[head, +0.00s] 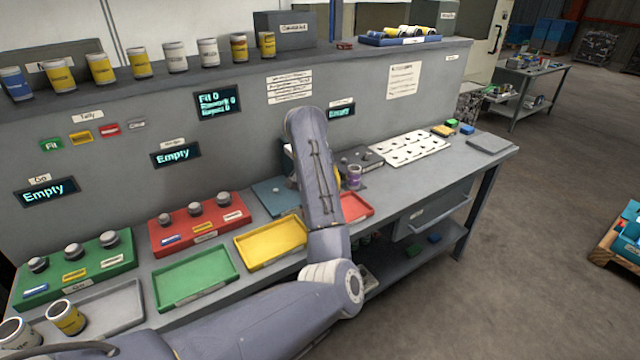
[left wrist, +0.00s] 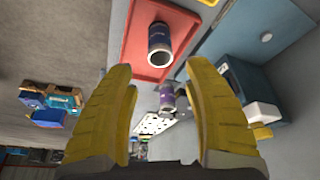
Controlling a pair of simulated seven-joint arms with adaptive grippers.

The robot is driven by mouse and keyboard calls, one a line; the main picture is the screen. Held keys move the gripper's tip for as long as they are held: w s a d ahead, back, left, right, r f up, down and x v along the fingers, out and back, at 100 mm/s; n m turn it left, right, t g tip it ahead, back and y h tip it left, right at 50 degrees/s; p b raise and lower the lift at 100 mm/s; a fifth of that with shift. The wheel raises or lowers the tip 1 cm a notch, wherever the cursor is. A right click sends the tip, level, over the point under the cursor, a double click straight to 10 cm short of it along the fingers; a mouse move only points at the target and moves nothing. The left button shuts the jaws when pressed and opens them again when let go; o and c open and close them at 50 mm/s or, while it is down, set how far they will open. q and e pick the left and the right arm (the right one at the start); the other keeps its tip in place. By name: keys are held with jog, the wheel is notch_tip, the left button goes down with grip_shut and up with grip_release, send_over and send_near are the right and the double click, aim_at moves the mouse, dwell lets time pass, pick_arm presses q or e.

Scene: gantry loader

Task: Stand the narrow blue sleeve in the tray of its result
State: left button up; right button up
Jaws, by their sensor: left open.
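A dark blue-violet sleeve (left wrist: 160,45) with a pale label is in the red tray (left wrist: 133,48) in the left wrist view; it appears to stand upright. My arm hides it in the head view, where the red tray (head: 357,207) shows only partly. My left gripper (left wrist: 163,95) is open and empty, its yellow fingers spread, with the sleeve beyond and between them, not touching. In the head view my forearm hides most of the gripper. A purple sleeve (head: 354,177) stands beyond the tray; it also shows in the left wrist view (left wrist: 167,98). My right gripper is not in view.
An empty yellow tray (head: 271,242), an empty green tray (head: 196,277) and a grey tray (head: 105,307) line the bench front. Red (head: 200,224) and green (head: 75,268) racks stand behind. A white holed board (head: 411,149) lies to the right. Two displays at left read "Empty".

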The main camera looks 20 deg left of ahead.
pick_arm(q)
jog(key=shift+v, duration=0.9)
